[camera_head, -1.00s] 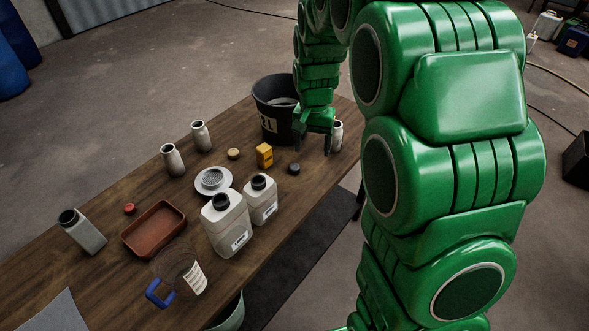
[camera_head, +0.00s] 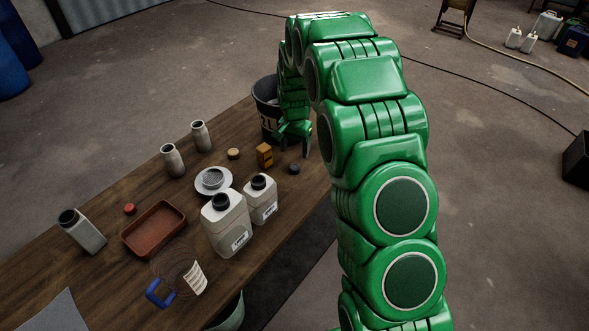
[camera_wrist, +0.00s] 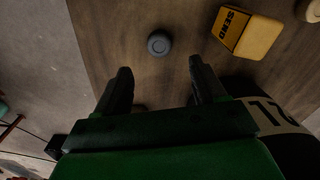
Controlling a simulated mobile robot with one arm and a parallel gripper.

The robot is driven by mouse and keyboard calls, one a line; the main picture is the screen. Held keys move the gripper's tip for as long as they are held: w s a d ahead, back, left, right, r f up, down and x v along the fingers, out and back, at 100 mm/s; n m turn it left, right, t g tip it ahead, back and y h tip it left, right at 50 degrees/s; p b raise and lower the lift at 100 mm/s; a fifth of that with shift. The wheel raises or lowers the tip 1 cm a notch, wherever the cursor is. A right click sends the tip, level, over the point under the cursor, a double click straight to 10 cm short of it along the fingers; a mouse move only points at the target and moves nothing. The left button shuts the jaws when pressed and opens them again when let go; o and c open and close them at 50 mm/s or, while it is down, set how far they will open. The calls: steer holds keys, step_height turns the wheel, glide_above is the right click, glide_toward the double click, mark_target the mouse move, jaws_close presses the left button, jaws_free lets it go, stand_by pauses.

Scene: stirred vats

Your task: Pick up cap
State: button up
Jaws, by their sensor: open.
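A small dark grey round cap (camera_head: 294,168) lies on the wooden table (camera_head: 265,215) near its right edge, in front of the yellow box. In the wrist view the cap (camera_wrist: 159,43) sits just beyond my fingertips, roughly midway between them. My gripper (camera_head: 294,147) is open and empty, pointing down close behind the cap; in the wrist view its two dark fingers (camera_wrist: 160,68) stand apart, not touching the cap. A tan cap (camera_head: 233,154) and a red cap (camera_head: 129,209) lie further left on the table.
The yellow box (camera_head: 264,154) stands close left of the cap. A black bucket (camera_head: 265,92) is behind, partly hidden by my arm. Two white jugs (camera_head: 227,223) (camera_head: 261,200) and a grey dish (camera_head: 213,181) stand to the left. Bare tabletop surrounds the cap.

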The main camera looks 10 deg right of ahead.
mark_target(295, 166)
steer(key=shift+f, duration=3.7)
steer(key=shift+c, duration=0.2)
steer(key=shift+s, duration=0.1)
steer(key=c, duration=1.1)
